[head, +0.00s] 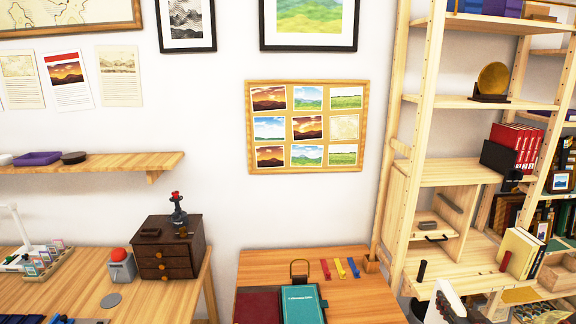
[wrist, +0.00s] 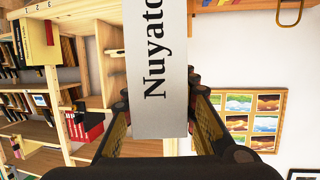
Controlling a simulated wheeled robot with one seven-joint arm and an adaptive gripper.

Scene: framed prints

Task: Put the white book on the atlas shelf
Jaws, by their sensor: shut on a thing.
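The white book (wrist: 158,75) stands out in the wrist view with its spine towards the camera, lettered "Nuyato" before the text is cut off. My gripper (wrist: 160,98) is shut on it, one finger on each side. In the head view a white, dark-marked thing at the bottom edge (head: 452,294) looks like this book, and most of my arm is out of view. The wooden shelf unit (head: 428,105) stands on the right. I cannot tell which of its boards is the atlas shelf, as no readable label shows.
Red books (head: 515,143) and cream books (head: 517,252) stand on the shelf unit. A small table (head: 255,268) with a teal book (head: 303,305) is to the left of the unit. A dark drawer box (head: 170,248) stands on the left desk.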

